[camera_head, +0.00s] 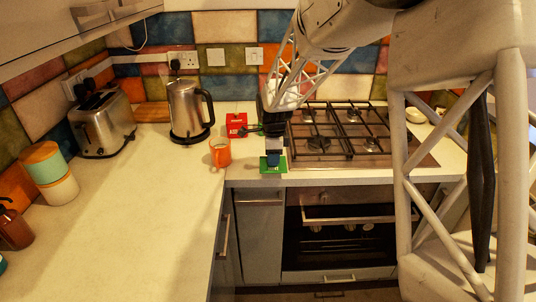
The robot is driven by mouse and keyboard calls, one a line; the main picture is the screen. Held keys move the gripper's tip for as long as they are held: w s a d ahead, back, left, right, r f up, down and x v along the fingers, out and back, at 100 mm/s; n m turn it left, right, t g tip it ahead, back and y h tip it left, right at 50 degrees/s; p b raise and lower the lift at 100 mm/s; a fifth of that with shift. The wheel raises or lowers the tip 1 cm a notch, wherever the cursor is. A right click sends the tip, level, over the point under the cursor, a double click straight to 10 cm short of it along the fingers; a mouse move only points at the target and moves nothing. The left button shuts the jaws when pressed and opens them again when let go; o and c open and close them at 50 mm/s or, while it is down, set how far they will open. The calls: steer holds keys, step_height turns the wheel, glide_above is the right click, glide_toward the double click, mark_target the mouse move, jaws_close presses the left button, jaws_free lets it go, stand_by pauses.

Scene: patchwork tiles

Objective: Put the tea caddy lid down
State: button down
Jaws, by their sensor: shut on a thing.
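My gripper (273,140) is black and points down at the counter's front edge, left of the hob. It is shut on what appears to be the tea caddy lid, which is small and mostly hidden by the fingers. A flat green piece with a pale edge (282,168) shows right below the fingertips, with a blue-grey patch over it. I cannot tell whether the green piece is the lid or lies under it. A red box with a pale label (236,122) stands behind and to the left, close to a dark part of the gripper; it may be the caddy.
An orange mug (220,152) stands just left of my gripper. A steel kettle (186,110), a toaster (101,125) and two canisters, one teal (43,165) and one cream (61,189), stand further left. The gas hob (345,135) is close on the right. The left counter (140,215) is mostly clear.

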steer(key=shift+w+a+f, duration=0.1)
steer(key=shift+w+a, duration=0.15)
steer(key=shift+w, duration=1.05)
steer(key=shift+w+a+f, duration=0.15)
steer(key=shift+w+a, duration=0.15)
steer(key=shift+w, duration=0.95)
steer(key=shift+w+a+f, duration=0.1)
steer(key=shift+w+a, duration=0.15)
steer(key=shift+w, duration=1.05)
steer(key=shift+f, duration=1.75)
steer(key=shift+f, duration=0.1)
steer(key=c, duration=1)
jaws_free()
step_height(320, 180, up, 12)
steer(key=shift+s, duration=0.1)
